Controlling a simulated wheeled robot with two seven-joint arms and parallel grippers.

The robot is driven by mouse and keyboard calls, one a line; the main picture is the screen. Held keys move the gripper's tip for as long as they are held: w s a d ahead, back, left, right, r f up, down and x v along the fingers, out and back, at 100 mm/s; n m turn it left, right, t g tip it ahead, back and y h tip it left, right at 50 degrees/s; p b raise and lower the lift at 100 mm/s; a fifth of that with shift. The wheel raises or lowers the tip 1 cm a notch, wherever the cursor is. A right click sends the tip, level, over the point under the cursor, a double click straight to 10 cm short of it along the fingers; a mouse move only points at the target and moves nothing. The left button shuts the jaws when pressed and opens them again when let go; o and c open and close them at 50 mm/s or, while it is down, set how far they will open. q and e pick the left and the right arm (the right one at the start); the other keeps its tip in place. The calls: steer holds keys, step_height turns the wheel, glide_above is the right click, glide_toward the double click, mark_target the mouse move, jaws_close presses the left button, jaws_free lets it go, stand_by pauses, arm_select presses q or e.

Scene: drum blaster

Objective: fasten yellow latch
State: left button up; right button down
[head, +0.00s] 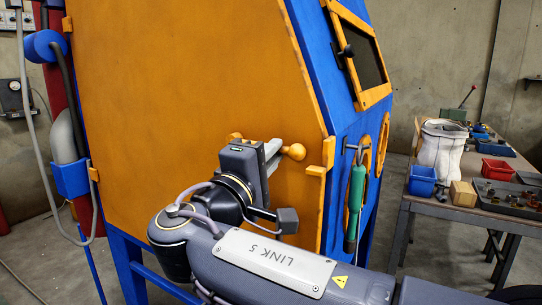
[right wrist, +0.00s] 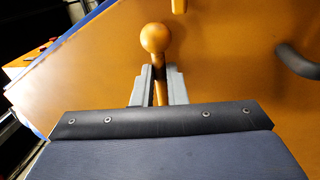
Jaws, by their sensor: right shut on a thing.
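The yellow latch (head: 293,151) is a bar with a round ball knob on the large orange door (head: 190,80) of the blue cabinet. My right gripper (head: 274,150) is shut on the latch bar, just behind the knob. In the right wrist view, the ball knob (right wrist: 155,37) stands out beyond the two grey fingertips (right wrist: 158,88), with the bar between them. A yellow catch (head: 326,158) sits at the door's right edge, apart from the knob. The gripper body hides much of the latch. My left gripper is out of view.
A green-handled tool (head: 355,200) hangs on the cabinet's blue side, right of the latch. A dark curved handle (right wrist: 297,60) stands out from the door in the right wrist view. A workbench (head: 460,213) with bins and a white bag stands at the right.

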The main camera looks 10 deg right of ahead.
steer(key=c, duration=1.5)
jaws_free()
steer(key=shift+f, duration=0.1)
steer(key=shift+o, duration=0.2)
steer(key=v, duration=0.7)
steer(key=shift+s+a, duration=0.25)
steer(key=shift+s, duration=0.05)
steer(key=shift+f, duration=0.15)
